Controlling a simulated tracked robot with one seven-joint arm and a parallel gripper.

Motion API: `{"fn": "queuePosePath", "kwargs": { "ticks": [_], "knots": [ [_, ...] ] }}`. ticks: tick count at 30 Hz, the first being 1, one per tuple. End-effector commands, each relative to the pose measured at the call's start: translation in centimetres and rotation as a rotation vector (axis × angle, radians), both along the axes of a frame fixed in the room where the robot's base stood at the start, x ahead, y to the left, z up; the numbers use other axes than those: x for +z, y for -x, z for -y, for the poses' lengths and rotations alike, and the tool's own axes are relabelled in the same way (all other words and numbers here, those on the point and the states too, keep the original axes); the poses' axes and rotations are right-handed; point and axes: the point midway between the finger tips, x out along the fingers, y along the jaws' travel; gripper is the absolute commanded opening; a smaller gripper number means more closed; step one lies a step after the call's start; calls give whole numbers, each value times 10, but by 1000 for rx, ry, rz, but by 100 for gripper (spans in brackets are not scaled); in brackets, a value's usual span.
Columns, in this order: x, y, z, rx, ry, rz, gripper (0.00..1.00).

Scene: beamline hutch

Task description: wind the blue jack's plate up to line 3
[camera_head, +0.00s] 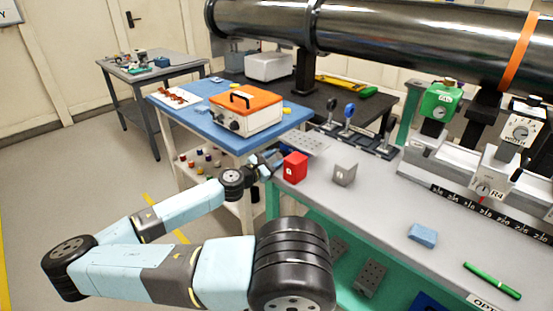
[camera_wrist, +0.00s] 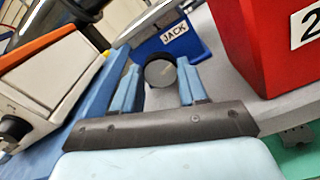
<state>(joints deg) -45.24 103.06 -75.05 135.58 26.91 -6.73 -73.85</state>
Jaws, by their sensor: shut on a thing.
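The blue jack (camera_wrist: 172,45) stands ahead of my gripper in the wrist view, with a white JACK label on its side and a grey plate (camera_wrist: 155,22) above it. A dark round knob (camera_wrist: 160,72) with a grey face is at the jack's near side. My gripper (camera_wrist: 158,80) has its two light blue fingers on either side of the knob, shut on it. In the head view my gripper (camera_head: 266,164) is at the bench's left end, left of the red block; the jack is mostly hidden there. I cannot make out any line marks.
The red block (camera_head: 295,167), marked 2 in the wrist view (camera_wrist: 268,45), stands close on the right. A grey block (camera_head: 345,173) is farther right. The orange-topped case (camera_head: 246,108) on the blue table is close on the left. The bench front (camera_head: 375,220) is mostly clear.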

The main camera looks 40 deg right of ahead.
Motion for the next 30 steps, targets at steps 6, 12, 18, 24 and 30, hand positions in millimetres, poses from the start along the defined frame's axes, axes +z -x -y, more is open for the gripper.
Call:
{"fn": "queuePosePath", "kwargs": {
  "ticks": [6, 12, 18, 24, 30],
  "knots": [
    [-1, -2, -1, 5, -5, 33, 12],
    [-1, -2, -1, 5, -5, 35, 12],
    [-1, -2, -2, 5, -5, 35, 46],
    [-1, -1, -1, 4, -3, 35, 65],
    [-1, 0, -1, 2, -3, 34, 68]
  ]
}}
